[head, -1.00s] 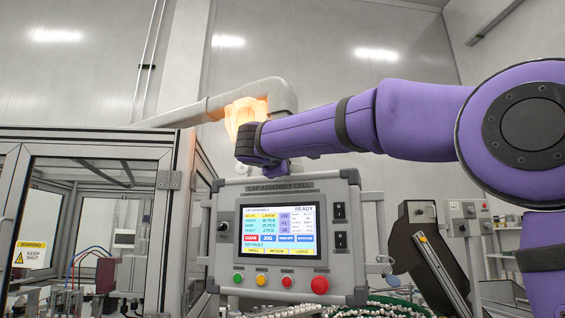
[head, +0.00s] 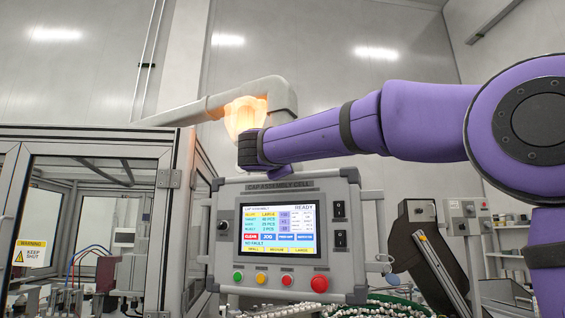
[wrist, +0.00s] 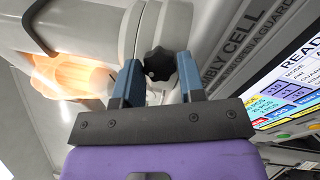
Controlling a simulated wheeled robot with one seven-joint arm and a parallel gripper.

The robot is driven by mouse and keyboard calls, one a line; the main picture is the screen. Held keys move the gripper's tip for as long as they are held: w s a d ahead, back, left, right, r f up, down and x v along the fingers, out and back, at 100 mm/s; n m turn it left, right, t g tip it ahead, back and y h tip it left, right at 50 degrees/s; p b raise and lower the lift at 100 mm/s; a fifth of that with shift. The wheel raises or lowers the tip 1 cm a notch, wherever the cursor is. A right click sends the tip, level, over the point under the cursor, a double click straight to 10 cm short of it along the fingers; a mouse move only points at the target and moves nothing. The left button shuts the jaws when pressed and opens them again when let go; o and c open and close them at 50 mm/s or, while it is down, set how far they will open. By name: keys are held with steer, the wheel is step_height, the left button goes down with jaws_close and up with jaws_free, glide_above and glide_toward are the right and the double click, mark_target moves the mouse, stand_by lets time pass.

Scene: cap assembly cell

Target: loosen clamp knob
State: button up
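The clamp knob is a black lobed knob (wrist: 159,64) on a grey-white round fitting above the control panel. In the wrist view it shows between the tips of my gripper's two blue fingers (wrist: 159,72). The fingers stand apart, one on each side of the knob, with little space beside it. I cannot tell how deep the knob sits between them or whether they touch it. In the head view my gripper end (head: 255,150) is at the glowing amber part, above the panel's top edge. The knob cannot be made out there.
The control panel (head: 345,205) with a lit screen (head: 279,231) reading READY is just below my gripper. A glowing amber part (head: 245,116) hangs by the grey pipe arm (head: 270,90). A framed glass enclosure (head: 85,215) stands at left. Space above my arm is open.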

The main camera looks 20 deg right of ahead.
steer(key=o, duration=0.3)
steer(key=shift+o, duration=0.2)
steer(key=shift+s, duration=0.1)
steer(key=v, duration=1)
steer(key=shift+s+a, duration=0.2)
steer(key=shift+a, duration=0.05)
steer(key=shift+f, duration=0.1)
